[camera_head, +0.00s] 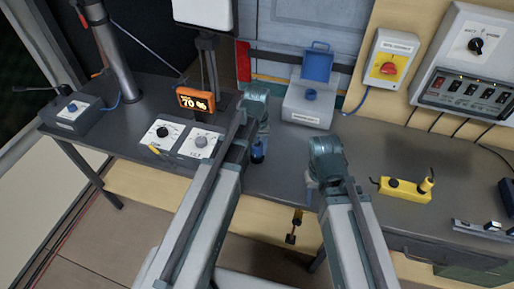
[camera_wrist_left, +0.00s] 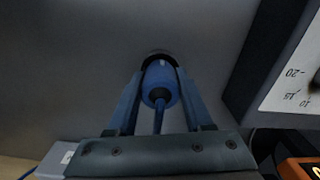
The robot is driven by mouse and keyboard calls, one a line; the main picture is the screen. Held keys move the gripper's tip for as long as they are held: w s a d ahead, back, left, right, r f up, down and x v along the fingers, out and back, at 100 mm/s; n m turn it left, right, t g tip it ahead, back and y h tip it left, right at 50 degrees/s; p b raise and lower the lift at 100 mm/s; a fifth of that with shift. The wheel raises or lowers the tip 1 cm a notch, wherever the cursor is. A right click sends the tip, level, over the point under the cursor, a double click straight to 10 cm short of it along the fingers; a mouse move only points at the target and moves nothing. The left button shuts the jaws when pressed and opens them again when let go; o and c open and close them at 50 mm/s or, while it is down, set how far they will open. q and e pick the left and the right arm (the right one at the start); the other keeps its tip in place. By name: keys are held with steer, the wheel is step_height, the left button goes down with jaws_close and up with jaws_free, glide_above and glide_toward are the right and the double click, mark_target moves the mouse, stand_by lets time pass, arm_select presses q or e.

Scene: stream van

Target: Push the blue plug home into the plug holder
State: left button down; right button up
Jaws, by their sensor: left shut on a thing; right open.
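My left gripper (camera_head: 258,141) is over the middle of the grey bench and points down. Its two fingers are shut on the blue plug (camera_wrist_left: 160,84), whose cord runs back toward the wrist camera. A bit of the blue plug (camera_head: 258,152) also shows in the head view. Just past the plug's far end, a dark round rim (camera_wrist_left: 158,53) shows on the grey surface; I cannot tell whether it is the plug holder or whether the plug is in it. My right gripper (camera_head: 325,178) is open at the bench's front, its fingertips mostly hidden.
Boxes with dials (camera_head: 202,142) stand left of my left gripper, before an orange display (camera_head: 196,100). A grey box with a blue lid (camera_head: 308,107) stands behind my grippers. A yellow box (camera_head: 404,190) lies right of my right gripper. Bare bench (camera_head: 376,147) lies between these last two.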

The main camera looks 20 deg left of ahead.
arm_select(q)
steer(key=shift+f, duration=0.25)
arm_select(e)
steer(key=shift+f, duration=0.25)
arm_select(q)
steer(key=shift+c, duration=1.1)
jaws_free()
steer(key=shift+r, duration=0.1)
steer(key=shift+r, duration=0.1)
arm_select(e)
steer(key=shift+r, duration=0.15)
arm_select(q)
step_height(320, 180, up, 14)
steer(key=p, duration=1.3)
steer(key=shift+f+p, duration=0.2)
steer(key=shift+p, duration=0.1)
arm_select(e)
step_height(320, 180, up, 14)
steer(key=shift+f, duration=0.2)
arm_select(q)
steer(key=s+d+m+y, duration=0.1)
steer(key=s+d+m, duration=0.4)
steer(key=s+d, duration=0.5)
steer(key=s, duration=0.4)
steer(key=shift+d+m, duration=0.2)
steer(key=shift+m, duration=0.1)
